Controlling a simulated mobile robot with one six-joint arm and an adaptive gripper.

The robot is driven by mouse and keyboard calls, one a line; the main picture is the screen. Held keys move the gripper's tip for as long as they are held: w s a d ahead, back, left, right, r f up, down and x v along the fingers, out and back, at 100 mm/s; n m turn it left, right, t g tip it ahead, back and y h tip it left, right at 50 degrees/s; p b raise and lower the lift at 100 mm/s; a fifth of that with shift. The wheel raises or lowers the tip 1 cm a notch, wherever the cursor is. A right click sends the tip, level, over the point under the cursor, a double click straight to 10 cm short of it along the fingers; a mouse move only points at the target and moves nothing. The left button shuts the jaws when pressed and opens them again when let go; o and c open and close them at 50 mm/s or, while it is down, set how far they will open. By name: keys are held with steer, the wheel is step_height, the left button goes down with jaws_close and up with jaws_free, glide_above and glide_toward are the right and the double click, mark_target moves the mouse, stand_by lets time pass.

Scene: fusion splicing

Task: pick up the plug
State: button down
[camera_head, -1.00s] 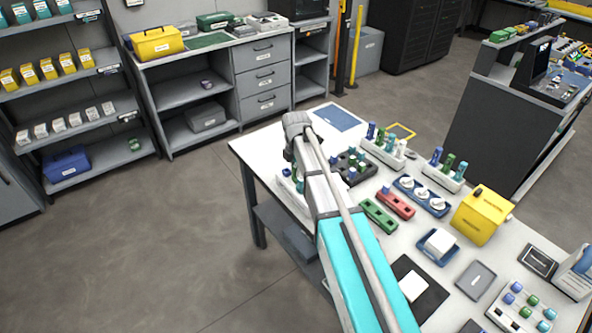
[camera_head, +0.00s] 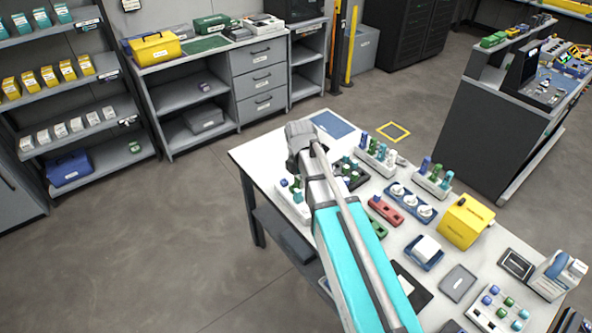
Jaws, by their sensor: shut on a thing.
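My arm reaches from the bottom of the view over the white table, with its grey wrist near the table's left side. My gripper (camera_head: 293,166) points down there, mostly hidden by the wrist, and is shut. The plug in its jaws cannot be made out. Just below it is a white block (camera_head: 297,208) with small blue and green plugs. A black rack (camera_head: 357,180) with coloured pieces is partly hidden behind the arm.
White holders (camera_head: 372,163) with upright coloured pieces, a red block (camera_head: 385,211), a blue tray (camera_head: 413,200) and a yellow box (camera_head: 466,221) crowd the table's right part. A blue mat (camera_head: 333,125) lies clear at the far corner. Floor is open on the left.

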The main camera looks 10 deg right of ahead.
steer(key=shift+s+d+r+p, duration=0.1)
steer(key=shift+s+r+p, duration=0.2)
steer(key=shift+s, duration=0.4)
steer(key=shift+s+d+r+p, duration=0.15)
steer(key=shift+s+r, duration=0.2)
steer(key=shift+s, duration=0.35)
steer(key=shift+s+a+r+p, duration=0.1)
steer(key=shift+s+r+p, duration=0.2)
steer(key=shift+s, duration=0.4)
steer(key=shift+d, duration=0.1)
steer(key=c, duration=1.1)
jaws_free()
steer(key=shift+c, duration=0.2)
jaws_close()
